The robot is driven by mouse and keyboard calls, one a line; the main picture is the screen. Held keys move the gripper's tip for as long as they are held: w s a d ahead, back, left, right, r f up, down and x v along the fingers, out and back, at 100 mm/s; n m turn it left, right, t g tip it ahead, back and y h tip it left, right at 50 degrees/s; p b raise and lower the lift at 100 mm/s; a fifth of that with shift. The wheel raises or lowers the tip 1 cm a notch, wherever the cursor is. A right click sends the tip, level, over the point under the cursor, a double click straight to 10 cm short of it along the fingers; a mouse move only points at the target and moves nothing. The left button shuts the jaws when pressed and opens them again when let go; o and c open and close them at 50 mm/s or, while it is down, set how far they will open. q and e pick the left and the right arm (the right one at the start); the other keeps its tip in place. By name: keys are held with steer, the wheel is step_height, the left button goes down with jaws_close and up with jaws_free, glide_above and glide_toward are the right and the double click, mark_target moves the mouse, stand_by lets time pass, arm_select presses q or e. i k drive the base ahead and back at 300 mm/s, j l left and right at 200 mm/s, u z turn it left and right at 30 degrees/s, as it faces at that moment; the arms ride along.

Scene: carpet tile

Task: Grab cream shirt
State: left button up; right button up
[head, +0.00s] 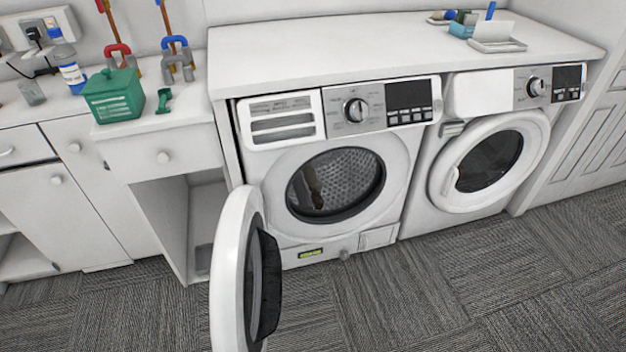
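No cream shirt can be made out in the head view. The left washing machine (283,160) has its round door (228,275) swung wide open toward the front left. Its metal drum (352,178) is visible through the opening. A small brownish shape (314,187) shows at the left inside the drum; I cannot tell what it is. Neither of my grippers is in view.
A second machine (415,190) with its door (530,130) shut stands to the right. A white counter (330,50) spans both machines. A green box (113,95) and a bottle (68,62) stand on the left cabinets. Carpet (430,300) in front is clear, apart from the open door.

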mark_target(314, 185)
steer(key=u, duration=0.4)
steer(key=i+l+u, duration=0.15)
steer(key=l+u, duration=0.15)
steer(key=u, duration=0.15)
steer(key=i+l+u, duration=0.1)
steer(key=l+u, duration=0.35)
steer(key=i+l+u, duration=0.1)
steer(key=l+u, duration=0.15)
steer(key=u, duration=0.25)
